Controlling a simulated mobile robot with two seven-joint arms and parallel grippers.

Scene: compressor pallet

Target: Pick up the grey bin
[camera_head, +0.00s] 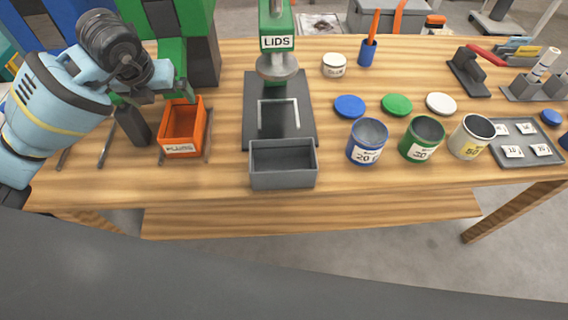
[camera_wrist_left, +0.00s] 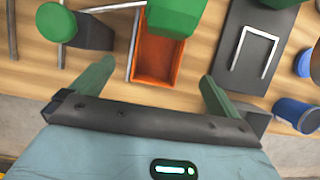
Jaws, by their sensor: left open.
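The grey bin (camera_head: 283,178) is an open, empty rectangular box at the front edge of the wooden table, in front of the lid press. In the left wrist view a corner of the grey bin (camera_wrist_left: 257,118) shows beside my right-hand finger, the rest hidden by my gripper. My left gripper (camera_head: 150,97) is open and empty, over the left part of the table by the orange bin. It lies left of the grey bin and is apart from it. Its two green fingers (camera_wrist_left: 155,88) are spread wide in the left wrist view. My right gripper is in neither view.
The orange bin (camera_head: 182,151) stands left of the grey bin. The press with the LIDS sign (camera_head: 277,43) is behind it. Blue (camera_head: 366,156), green (camera_head: 421,153) and white cans (camera_head: 471,150) stand to its right, with lids behind. The floor in front is clear.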

